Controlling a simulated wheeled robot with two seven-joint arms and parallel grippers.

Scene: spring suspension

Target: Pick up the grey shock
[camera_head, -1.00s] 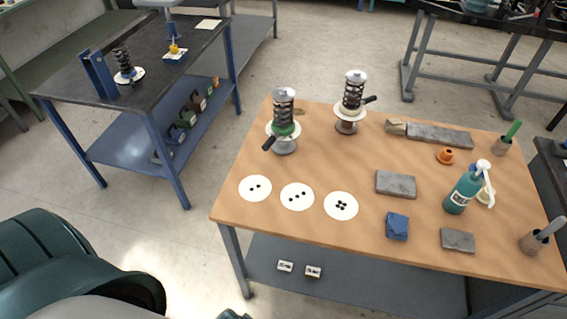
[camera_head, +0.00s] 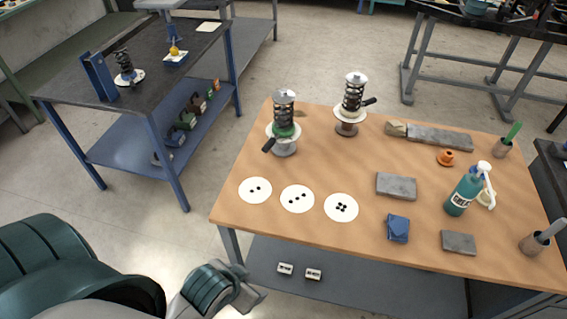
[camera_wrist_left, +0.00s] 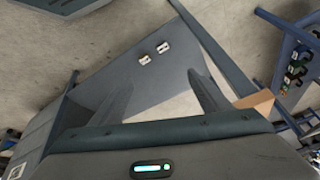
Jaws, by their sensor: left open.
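Two spring shocks stand upright on the wooden table. The left one (camera_head: 284,122) has a dark coil, a green ring and a grey base. The right one (camera_head: 351,104) has a dark coil, a pale plate and a brownish base. I cannot tell for sure which is the grey shock. My left gripper (camera_head: 246,288) is low at the bottom of the head view, in front of the table's near left edge and well away from both shocks. In the left wrist view the left gripper (camera_wrist_left: 160,80) is open and empty, with both fingers apart. My right gripper is out of view.
White discs with black dots (camera_head: 297,197) lie at the table's front left. A dark bench (camera_head: 70,72) at the left holds another spring shock (camera_head: 124,66).

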